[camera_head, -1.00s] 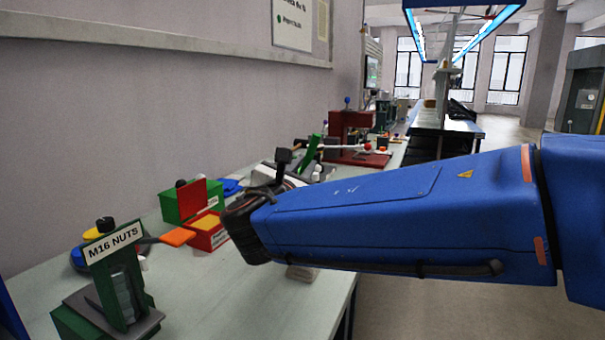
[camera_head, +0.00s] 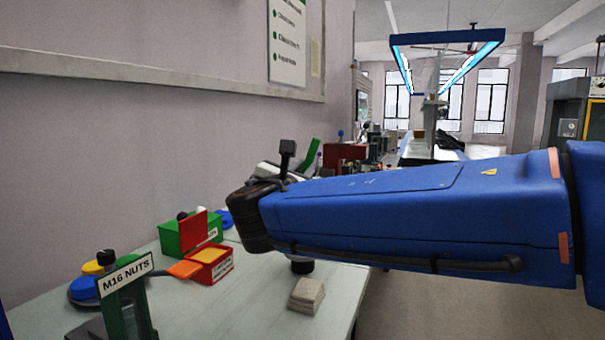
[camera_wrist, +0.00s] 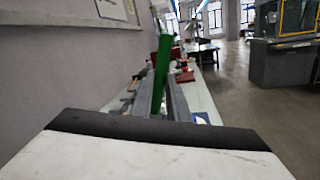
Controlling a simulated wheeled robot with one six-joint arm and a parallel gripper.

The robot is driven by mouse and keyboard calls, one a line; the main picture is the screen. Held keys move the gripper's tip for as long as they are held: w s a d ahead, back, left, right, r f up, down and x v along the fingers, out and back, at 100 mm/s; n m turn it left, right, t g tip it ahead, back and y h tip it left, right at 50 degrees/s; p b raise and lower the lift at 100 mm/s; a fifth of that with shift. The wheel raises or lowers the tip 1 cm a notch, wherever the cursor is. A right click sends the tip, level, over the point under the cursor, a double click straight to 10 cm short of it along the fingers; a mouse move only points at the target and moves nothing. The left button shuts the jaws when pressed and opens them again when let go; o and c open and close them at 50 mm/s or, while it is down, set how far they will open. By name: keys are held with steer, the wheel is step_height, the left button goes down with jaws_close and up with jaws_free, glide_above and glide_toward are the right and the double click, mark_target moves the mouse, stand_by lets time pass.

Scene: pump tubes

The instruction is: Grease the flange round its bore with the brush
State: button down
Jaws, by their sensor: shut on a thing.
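My gripper (camera_wrist: 158,97) is shut on a green bar, which I take to be the brush's handle (camera_wrist: 161,72). The handle stands nearly upright between the grey fingers in the wrist view. In the head view the tilted handle (camera_head: 308,153) shows just above my blue arm, while the arm hides most of the gripper. The brush's bristles are hidden in both views. I cannot make out the flange or its bore in either view; my arm covers part of the bench.
On the bench (camera_head: 245,310) stand an M16 NUTS holder (camera_head: 128,300), a green box (camera_head: 172,238), a red box (camera_head: 212,270) and blue and yellow discs (camera_head: 84,288). A tan stack (camera_head: 306,294) and a black round thing (camera_head: 301,266) lie below my arm.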

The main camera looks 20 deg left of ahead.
stand_by(0.6)
steer(key=shift+f, duration=0.5)
steer(key=shift+r, duration=0.1)
